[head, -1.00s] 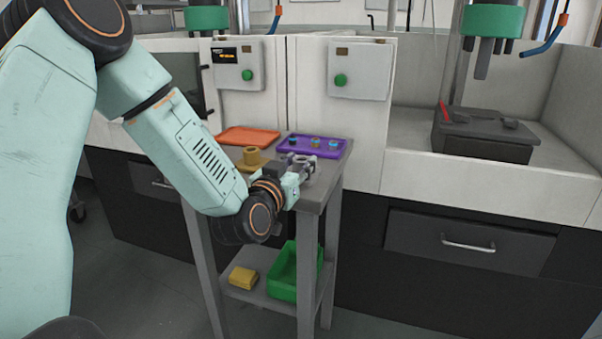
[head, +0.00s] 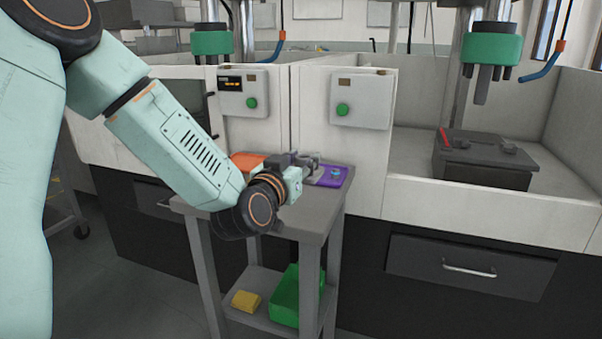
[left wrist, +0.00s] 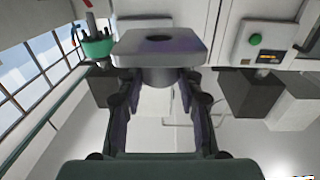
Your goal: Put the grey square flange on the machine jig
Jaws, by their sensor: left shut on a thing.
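My left gripper (head: 303,165) is above the small grey table in the head view, shut on the grey square flange (left wrist: 160,47). In the left wrist view the flange shows as a square plate with a round central hole, and its round hub sits between the two fingers. In the head view the flange is small and partly hidden by the gripper. A dark block that looks like the machine jig (head: 483,178) stands in the right machine bay, with a red piece at its left edge. The gripper is well left of it. My right gripper is not in view.
The table (head: 312,228) holds a purple tray (head: 333,181) and an orange tray (head: 245,160), both partly covered by my arm. Its lower shelf has a green bin (head: 290,300) and a yellow block (head: 245,300). A green-collared machine head (head: 491,50) hangs above the dark block.

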